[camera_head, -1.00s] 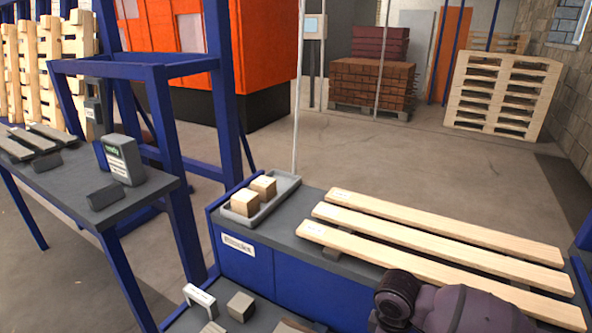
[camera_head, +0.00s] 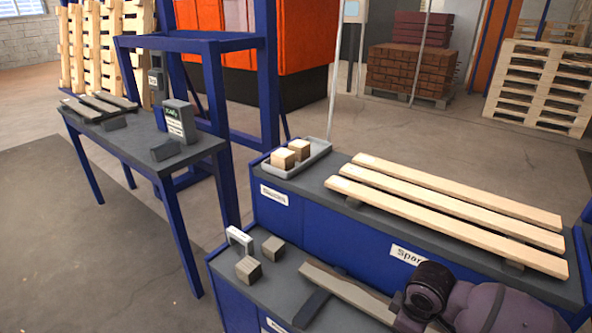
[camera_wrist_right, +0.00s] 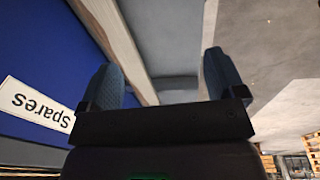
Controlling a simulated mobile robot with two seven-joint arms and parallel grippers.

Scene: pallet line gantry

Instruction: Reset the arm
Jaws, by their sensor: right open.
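My right arm (camera_head: 480,305) enters the head view at the bottom right, over the front bench; its gripper cannot be made out there. In the right wrist view my right gripper (camera_wrist_right: 163,82) is open, its two dark ribbed fingers wide apart. Nothing is held between them. A blue bench front with an upside-down "Spares" label (camera_wrist_right: 36,104) is at the left. My left arm and gripper are in neither view.
Three pale boards (camera_head: 450,205) lie on the blue bench beside a grey tray (camera_head: 318,153) with two wooden blocks. The lower bench (camera_head: 285,290) holds two blocks, a white bracket (camera_head: 239,239) and a plank. A table (camera_head: 140,145) stands left; floor is clear at far left.

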